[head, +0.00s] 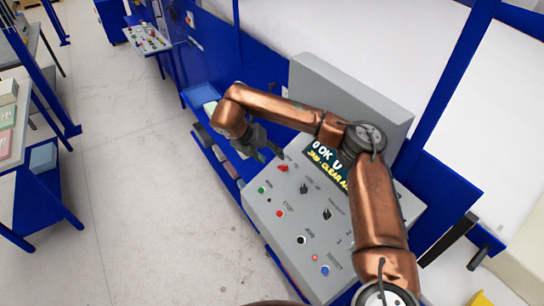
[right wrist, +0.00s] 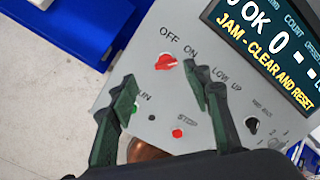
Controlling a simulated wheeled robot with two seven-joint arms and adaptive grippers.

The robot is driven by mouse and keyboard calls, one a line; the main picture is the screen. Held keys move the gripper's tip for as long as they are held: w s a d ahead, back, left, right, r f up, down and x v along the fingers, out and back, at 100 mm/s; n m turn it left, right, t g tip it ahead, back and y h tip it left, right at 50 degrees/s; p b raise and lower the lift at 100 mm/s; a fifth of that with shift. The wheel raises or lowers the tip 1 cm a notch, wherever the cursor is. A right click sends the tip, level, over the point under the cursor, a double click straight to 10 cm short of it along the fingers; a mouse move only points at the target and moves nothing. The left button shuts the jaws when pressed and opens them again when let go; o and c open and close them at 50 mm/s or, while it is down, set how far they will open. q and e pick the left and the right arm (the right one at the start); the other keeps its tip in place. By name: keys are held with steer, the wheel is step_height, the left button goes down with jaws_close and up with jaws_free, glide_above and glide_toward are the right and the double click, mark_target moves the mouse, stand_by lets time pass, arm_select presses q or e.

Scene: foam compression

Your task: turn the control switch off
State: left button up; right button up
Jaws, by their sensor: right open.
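The control switch is a red rotary knob (right wrist: 166,62) on the sloped grey control panel (right wrist: 140,65), with OFF and ON printed above it. Its grip lies roughly crosswise, its right end toward the ON side; the exact setting is hard to tell. It also shows in the head view (head: 283,168). My right gripper (right wrist: 165,85) is open and empty, its two dark fingers apart on either side of the line to the knob. No contact with the knob shows. In the head view this gripper (head: 272,153) is just beyond the knob, partly hidden by my arm. My left gripper is out of view.
A display (right wrist: 265,40) reads "JAM - CLEAR AND RESET". A green RUN button (right wrist: 134,108), a red STOP button (right wrist: 177,133) and black knobs (head: 327,214) sit close by on the panel. Blue frame posts (head: 445,85) stand at the right. Open floor (head: 130,150) lies left.

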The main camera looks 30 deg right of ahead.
mark_target(282, 166)
steer(key=s+d+f, duration=0.2)
steer(key=d+f, duration=0.1)
steer(key=shift+s+f+p, duration=0.1)
steer(key=shift+f+p, duration=0.1)
steer(key=shift+p, duration=0.2)
steer(key=shift+w+d+f, duration=0.2)
steer(key=shift+w+f, duration=0.3)
steer(key=shift+f, duration=0.1)
steer(key=shift+w+d+f, duration=0.15)
steer(key=shift+w+f, duration=0.35)
steer(key=shift+f, duration=0.1)
steer(key=shift+s+d, duration=0.1)
steer(key=shift+s, duration=0.35)
steer(key=shift+w+f, duration=0.1)
steer(key=shift+w, duration=0.2)
steer(key=c, duration=0.3)
steer(key=shift+s, duration=0.2)
steer(key=c, duration=0.9)
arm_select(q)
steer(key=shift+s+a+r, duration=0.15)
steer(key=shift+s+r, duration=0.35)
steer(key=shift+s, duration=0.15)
arm_select(e)
steer(key=shift+o, duration=0.2)
